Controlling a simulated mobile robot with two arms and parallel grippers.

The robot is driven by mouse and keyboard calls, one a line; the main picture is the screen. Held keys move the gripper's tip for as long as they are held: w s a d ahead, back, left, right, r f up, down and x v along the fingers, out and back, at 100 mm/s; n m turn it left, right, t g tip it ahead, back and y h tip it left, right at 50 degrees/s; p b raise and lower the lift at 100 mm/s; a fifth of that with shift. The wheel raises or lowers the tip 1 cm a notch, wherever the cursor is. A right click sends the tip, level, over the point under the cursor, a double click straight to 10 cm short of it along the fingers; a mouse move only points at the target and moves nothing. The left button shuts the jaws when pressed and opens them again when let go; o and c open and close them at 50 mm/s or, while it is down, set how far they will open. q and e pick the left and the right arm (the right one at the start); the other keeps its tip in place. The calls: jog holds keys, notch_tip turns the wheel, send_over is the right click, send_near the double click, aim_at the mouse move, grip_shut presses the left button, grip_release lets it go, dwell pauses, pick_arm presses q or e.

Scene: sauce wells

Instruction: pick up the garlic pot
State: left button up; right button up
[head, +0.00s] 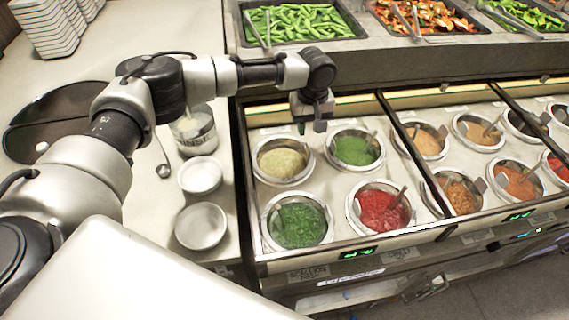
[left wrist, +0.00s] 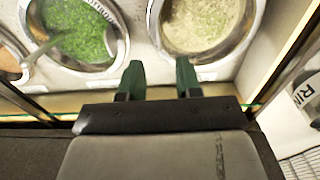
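The pot of pale, finely chopped filling, which looks like the garlic pot (head: 283,160), sits in its well at the back left of the sauce counter. It also shows at the top of the left wrist view (left wrist: 201,22), with its far part cut off. My left gripper (head: 310,127) hangs near the back edge of the wells, close to the garlic pot and the green pot beside it. In the left wrist view its two dark green fingers (left wrist: 159,82) are apart with nothing between them. My right gripper is not in view.
A pot of chopped greens (head: 354,149) stands right of the garlic pot, another green pot (head: 298,222) in front. Red sauce (head: 383,208) stands front right. White bowls (head: 201,226), a labelled tin (head: 195,131) and a ladle (head: 163,170) are on the left counter.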

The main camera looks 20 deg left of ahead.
aim_at(308, 145)
pick_arm(q)
notch_tip(308, 145, down, 2)
jog(key=shift+f, duration=0.1)
jog(key=shift+w+f, duration=0.15)
jog(key=shift+f, duration=0.2)
notch_tip(308, 145, down, 4)
jog(key=shift+f+p, duration=0.15)
jog(key=shift+p, duration=0.2)
jog(key=shift+f, duration=0.25)
jog(key=shift+c, duration=0.6)
jog(key=c, duration=0.5)
grip_shut()
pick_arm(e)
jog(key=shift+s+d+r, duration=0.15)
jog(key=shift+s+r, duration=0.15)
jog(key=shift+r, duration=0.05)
pick_arm(q)
jog(key=shift+r, duration=0.1)
